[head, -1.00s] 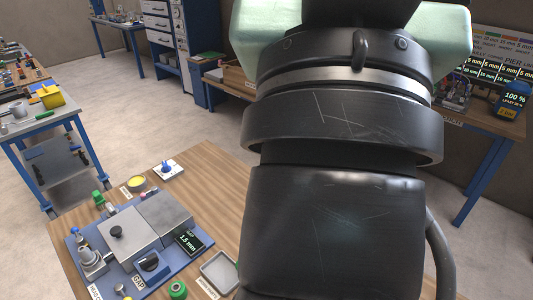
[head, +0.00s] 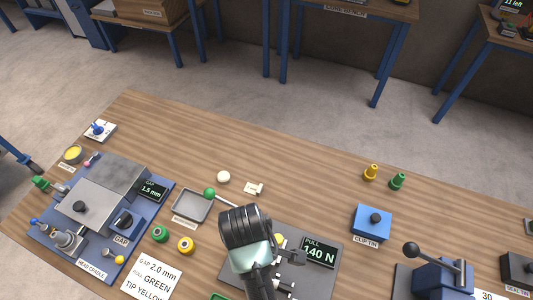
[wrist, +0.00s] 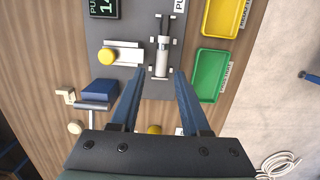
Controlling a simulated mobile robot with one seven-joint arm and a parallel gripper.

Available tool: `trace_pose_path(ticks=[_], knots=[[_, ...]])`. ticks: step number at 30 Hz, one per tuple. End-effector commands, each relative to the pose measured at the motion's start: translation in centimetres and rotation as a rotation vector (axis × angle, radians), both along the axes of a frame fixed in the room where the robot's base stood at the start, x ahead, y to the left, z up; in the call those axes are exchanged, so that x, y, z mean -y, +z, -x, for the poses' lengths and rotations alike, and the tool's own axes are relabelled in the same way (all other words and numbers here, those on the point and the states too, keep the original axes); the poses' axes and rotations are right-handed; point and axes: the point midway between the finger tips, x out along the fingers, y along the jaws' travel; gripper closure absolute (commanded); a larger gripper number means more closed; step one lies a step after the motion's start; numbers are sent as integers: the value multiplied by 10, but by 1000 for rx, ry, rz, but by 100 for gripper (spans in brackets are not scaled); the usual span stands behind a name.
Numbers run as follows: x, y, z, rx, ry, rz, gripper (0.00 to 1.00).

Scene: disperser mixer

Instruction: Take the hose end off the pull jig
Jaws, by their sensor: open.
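The pull jig (head: 295,281) is a dark grey plate with a display reading 140 N, partly covered by my arm in the head view. In the wrist view the jig plate (wrist: 125,20) lies under my gripper (wrist: 159,73). A grey cylindrical piece with a pale end, which looks like the hose end (wrist: 162,52), sits upright in the picture in a pale holder on the plate. A yellow knob (wrist: 108,56) on a pale block is left of it. My two blue fingers are apart and empty, their tips just below the piece in the picture, one to each side. Height above it cannot be told.
A yellow tray (wrist: 222,14) and a green tray (wrist: 211,74) lie right of the jig. A blue block with a grey bar (wrist: 97,92) stands at its left. A blue gap fixture (head: 157,198) and a blue clip tin (head: 371,222) stand on the bench.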

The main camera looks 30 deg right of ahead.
Motion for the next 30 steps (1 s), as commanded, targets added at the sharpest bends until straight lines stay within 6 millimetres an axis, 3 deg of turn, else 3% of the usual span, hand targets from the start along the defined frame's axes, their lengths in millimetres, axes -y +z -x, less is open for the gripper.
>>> trace_pose_path(ticks=[9, 20, 30], knots=[[3, -56, 9, -16, 3, -4, 54], [4, -84, 11, -11, 3, -3, 54], [4, -122, 14, -8, 1, -3, 54]])
